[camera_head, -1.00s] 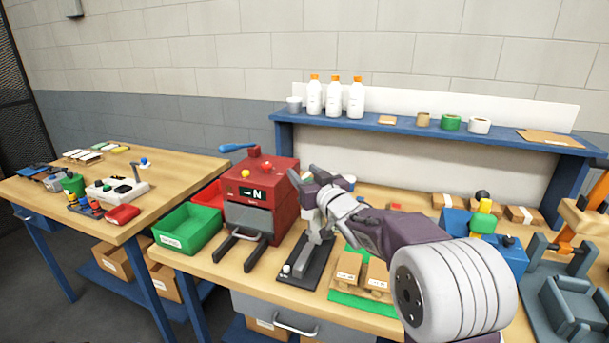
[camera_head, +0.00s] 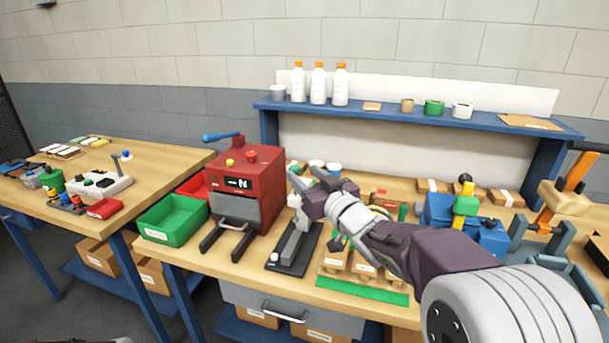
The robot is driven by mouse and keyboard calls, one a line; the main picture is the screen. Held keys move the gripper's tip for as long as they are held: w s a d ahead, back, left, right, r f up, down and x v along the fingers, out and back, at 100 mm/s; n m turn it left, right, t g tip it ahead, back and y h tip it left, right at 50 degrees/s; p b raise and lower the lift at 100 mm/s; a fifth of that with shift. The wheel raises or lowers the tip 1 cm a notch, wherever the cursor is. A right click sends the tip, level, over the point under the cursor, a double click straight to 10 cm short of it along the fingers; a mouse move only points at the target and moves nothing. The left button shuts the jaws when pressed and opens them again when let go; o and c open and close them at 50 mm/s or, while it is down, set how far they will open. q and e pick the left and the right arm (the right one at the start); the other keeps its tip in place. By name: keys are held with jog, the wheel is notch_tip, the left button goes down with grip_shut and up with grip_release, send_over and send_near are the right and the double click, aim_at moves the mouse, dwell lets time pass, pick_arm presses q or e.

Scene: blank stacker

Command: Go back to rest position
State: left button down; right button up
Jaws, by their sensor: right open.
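My right gripper (camera_head: 306,179) is open, with nothing seen between its fingers. Its arm comes in from the lower right and reaches over the workbench (camera_head: 190,262). The fingers point to the left and back, above a grey and white device on a dark base plate (camera_head: 275,268), just right of the red machine (camera_head: 262,180). The gripper seems apart from both. Wooden blocks (camera_head: 335,264) stand on a green mat (camera_head: 370,292) below the arm, which hides part of the bench behind it. My left gripper is not in view.
A green bin (camera_head: 172,222) stands left of the red machine. A blue shelf (camera_head: 390,122) with white bottles (camera_head: 318,85) runs along the back. A blue device (camera_head: 440,211) and an orange-handled tool (camera_head: 575,177) stand at the right. A second table (camera_head: 150,160) is at the left.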

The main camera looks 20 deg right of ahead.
jog(key=a+r+g+p, duration=0.1)
jog(key=a+r+p, duration=0.25)
jog(key=p, duration=0.35)
jog(key=s+d+f+m+g+h+p, duration=0.1)
jog(key=s+f+g+p, duration=0.15)
jog(key=f, duration=0.45)
jog(key=s+d+f+m+g+h+p, duration=0.1)
jog(key=s+f+m+g, duration=0.1)
jog(key=s+f+g, duration=0.7)
jog(key=s+f, duration=0.2)
jog(key=s, duration=0.3)
jog(key=s+f+g+h, duration=0.1)
jog(key=s+f+g, duration=0.3)
jog(key=s+f, duration=0.3)
jog(key=s, duration=0.2)
jog(key=shift+s+d, duration=0.25)
jog(key=shift+s, duration=0.05)
